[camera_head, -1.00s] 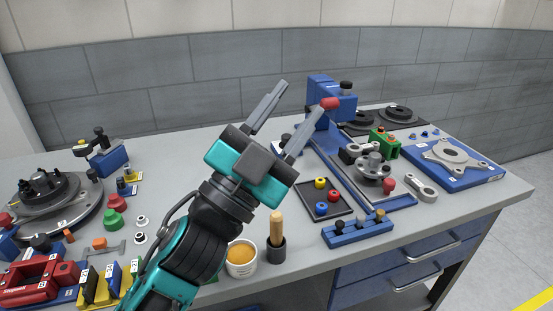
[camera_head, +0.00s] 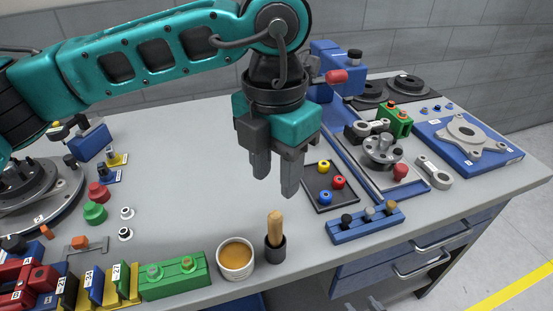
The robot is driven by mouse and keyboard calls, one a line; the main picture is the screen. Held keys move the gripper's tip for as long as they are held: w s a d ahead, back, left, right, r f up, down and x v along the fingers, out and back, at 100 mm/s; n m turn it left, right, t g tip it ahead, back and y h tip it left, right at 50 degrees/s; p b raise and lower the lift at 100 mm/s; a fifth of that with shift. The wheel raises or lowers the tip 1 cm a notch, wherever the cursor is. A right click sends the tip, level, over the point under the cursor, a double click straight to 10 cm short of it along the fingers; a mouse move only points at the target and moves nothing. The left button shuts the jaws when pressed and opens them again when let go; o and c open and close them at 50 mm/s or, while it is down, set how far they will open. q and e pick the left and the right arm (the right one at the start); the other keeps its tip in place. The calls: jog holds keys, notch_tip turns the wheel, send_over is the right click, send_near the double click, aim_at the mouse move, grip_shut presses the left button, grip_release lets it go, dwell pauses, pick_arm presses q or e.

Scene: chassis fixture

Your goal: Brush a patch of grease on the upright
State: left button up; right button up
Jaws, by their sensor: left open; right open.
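A brush with a wooden handle (camera_head: 275,228) stands upright in a dark cup (camera_head: 275,252) near the bench's front edge. Its bristles are hidden. A white pot (camera_head: 235,271) with amber grease (camera_head: 236,255) stands just left of it. The blue upright (camera_head: 329,58) rises at the back, partly hidden by my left arm; no grease patch shows on it. My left gripper (camera_head: 277,185) is open and empty, fingers pointing down, above and behind the brush handle and apart from it. My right gripper is not in view.
A black tray (camera_head: 318,200) with coloured rings lies right of the gripper, near a blue peg block (camera_head: 365,226). A green block (camera_head: 174,279) stands left of the pot. A blue plate fixture (camera_head: 495,157) is at far right.

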aim_at(275, 215)
pick_arm(q)
jog(key=shift+a+f, duration=0.1)
jog(key=shift+f, duration=0.3)
notch_tip(275, 215, down, 6)
jog(key=b, duration=0.2)
jog(key=shift+r+b, duration=0.15)
jog(key=shift+b, duration=0.2)
notch_tip(275, 215, down, 2)
jog(key=b, duration=0.2)
jog(key=shift+f+b, duration=0.25)
jog(key=shift+b, duration=0.1)
jog(key=shift+f+b, duration=0.5)
jog(key=shift+b, duration=0.05)
jog(key=shift+c, duration=0.2)
grip_shut()
jog(key=shift+r+p, duration=1.9)
jog(key=shift+r, duration=1.95)
